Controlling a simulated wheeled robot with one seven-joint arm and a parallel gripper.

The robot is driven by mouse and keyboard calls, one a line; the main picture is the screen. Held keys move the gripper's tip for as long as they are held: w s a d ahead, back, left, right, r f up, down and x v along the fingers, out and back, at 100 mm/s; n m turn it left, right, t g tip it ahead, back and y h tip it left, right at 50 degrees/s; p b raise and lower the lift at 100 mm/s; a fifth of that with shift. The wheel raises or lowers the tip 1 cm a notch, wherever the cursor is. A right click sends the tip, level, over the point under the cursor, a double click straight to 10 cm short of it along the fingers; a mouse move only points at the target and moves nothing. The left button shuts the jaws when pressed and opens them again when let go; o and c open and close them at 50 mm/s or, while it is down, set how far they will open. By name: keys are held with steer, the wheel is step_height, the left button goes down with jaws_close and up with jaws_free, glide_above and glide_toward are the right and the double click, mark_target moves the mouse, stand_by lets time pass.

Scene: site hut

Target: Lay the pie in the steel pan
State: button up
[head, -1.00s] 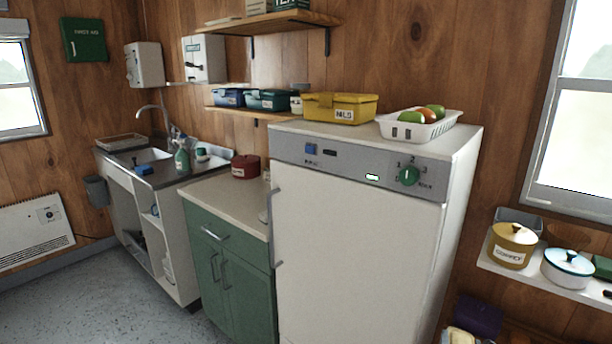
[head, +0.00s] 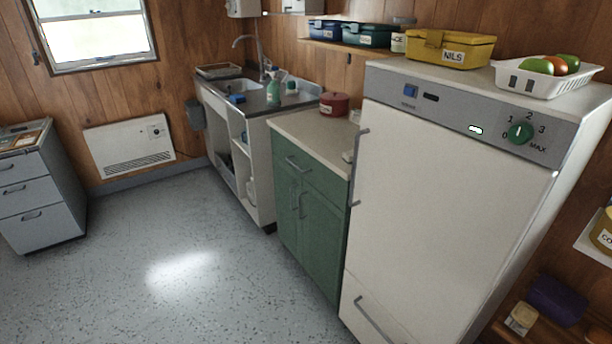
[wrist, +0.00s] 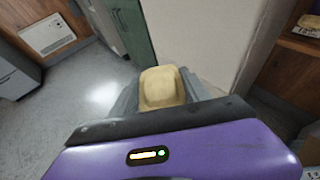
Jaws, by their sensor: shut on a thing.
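The pie (wrist: 162,88) is a small tan block with rounded edges in the wrist view. My gripper (wrist: 163,80) is shut on it, with a grey finger at each side. The pie is held up in front of the white fridge and above the floor. Neither the pie nor my gripper shows in the head view. I cannot make out a steel pan in either view.
The white fridge (head: 440,190) stands close on the right, with a white basket (head: 550,80) and yellow box (head: 450,48) on top. Left of it are a green cupboard (head: 305,225), a sink unit (head: 238,160) and grey drawers (head: 40,190). The floor (head: 160,250) is clear.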

steer(key=shift+s+a+f+n+y, duration=0.1)
steer(key=shift+a+n+y, duration=0.1)
steer(key=shift+a, duration=0.4)
steer(key=shift+s+a+f+n+y, duration=0.1)
steer(key=shift+a+n+y, duration=0.1)
steer(key=shift+a, duration=0.35)
